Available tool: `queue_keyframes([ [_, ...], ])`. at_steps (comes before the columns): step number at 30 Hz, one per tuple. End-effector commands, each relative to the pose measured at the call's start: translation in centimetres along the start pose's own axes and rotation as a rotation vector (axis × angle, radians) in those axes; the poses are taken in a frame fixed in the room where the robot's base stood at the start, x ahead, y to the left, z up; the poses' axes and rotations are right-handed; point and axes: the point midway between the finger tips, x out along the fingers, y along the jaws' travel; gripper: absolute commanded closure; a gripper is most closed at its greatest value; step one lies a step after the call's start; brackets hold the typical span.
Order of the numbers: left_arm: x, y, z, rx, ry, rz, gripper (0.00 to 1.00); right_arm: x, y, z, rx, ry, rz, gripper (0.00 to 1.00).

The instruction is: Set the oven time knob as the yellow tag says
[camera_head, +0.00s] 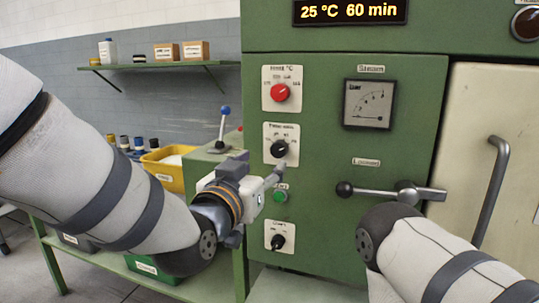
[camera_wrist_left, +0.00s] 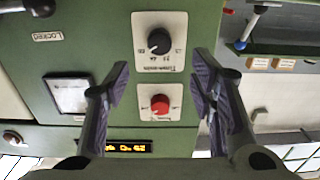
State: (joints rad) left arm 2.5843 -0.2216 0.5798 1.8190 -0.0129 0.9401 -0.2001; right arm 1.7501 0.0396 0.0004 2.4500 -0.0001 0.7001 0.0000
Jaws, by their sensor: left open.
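The oven is a green cabinet with a white-plated black time knob (camera_head: 279,148) in the middle of its knob column. My left gripper (camera_head: 273,179) is open and empty, just below and left of this knob in the head view. In the left wrist view, which is upside down, the black time knob (camera_wrist_left: 158,41) shows beyond and between the two spread fingers (camera_wrist_left: 161,82); I see no contact. The lit display (camera_head: 350,11) reads 25 °C 60 min. I cannot make out a yellow tag in either view. My right gripper is out of view.
A red temperature knob (camera_head: 279,92) is above the time knob, a green button (camera_head: 279,196) and another black knob (camera_head: 278,242) below. A lever handle (camera_head: 375,191) juts out at right. A blue-topped lever (camera_head: 223,130) and yellow bin (camera_head: 168,170) stand left.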

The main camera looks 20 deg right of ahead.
Motion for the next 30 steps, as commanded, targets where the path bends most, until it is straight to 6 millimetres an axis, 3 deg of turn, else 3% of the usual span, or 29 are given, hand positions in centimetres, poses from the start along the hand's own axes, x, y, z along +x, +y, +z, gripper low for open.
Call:
queue_keyframes([
  [3,3.4,-0.1,0.8,-0.007,-0.006,0.000,0.50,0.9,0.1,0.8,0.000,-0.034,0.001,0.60],
  [9,7.7,-0.1,1.0,-0.007,-0.010,0.000,0.50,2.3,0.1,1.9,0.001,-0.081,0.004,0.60],
  [14,9.1,-0.1,0.5,-0.004,-0.006,0.000,0.50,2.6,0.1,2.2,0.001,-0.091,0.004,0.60],
  [22,9.2,0.0,0.2,-0.001,-0.003,0.000,0.50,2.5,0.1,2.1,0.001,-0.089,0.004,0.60],
  [28,9.2,0.0,0.2,-0.001,-0.003,0.000,0.95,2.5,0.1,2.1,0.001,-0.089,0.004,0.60],
  [30,9.2,0.0,0.2,-0.001,-0.003,0.000,0.98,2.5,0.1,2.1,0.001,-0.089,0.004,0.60],
])
